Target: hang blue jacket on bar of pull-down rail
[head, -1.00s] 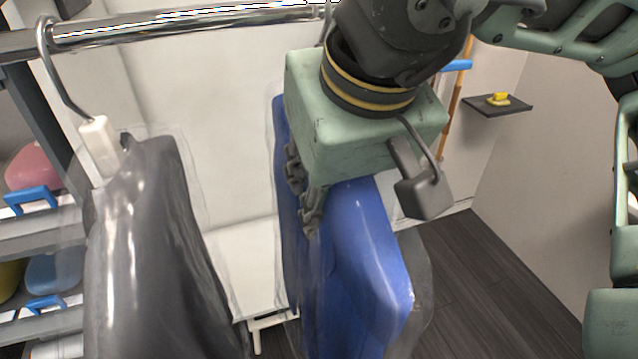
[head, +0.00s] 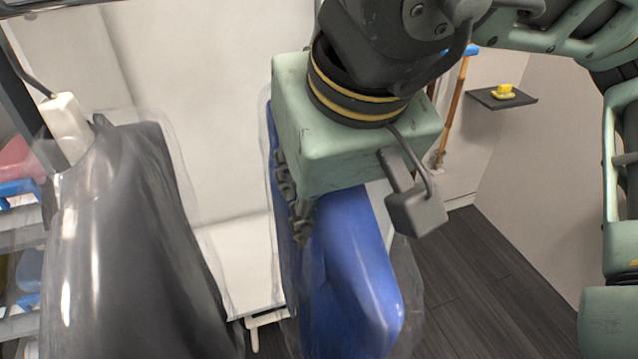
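The blue jacket (head: 352,275), in a clear cover, hangs upright in the middle of the head view. My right gripper (head: 297,215), on the arm coming in from the upper right, is at the jacket's upper left side. Its dark fingers lie against or just in front of the cover; their grip is unclear. The gripper body hides the jacket's hanger and hook. Only a sliver of the rail bar (head: 45,3) shows at the top left edge, so whether the jacket's hook is on it cannot be seen. My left gripper is out of view.
Shelves with coloured items stand at far left. A small wall shelf (head: 502,98) and a broom (head: 452,110) are behind at right.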

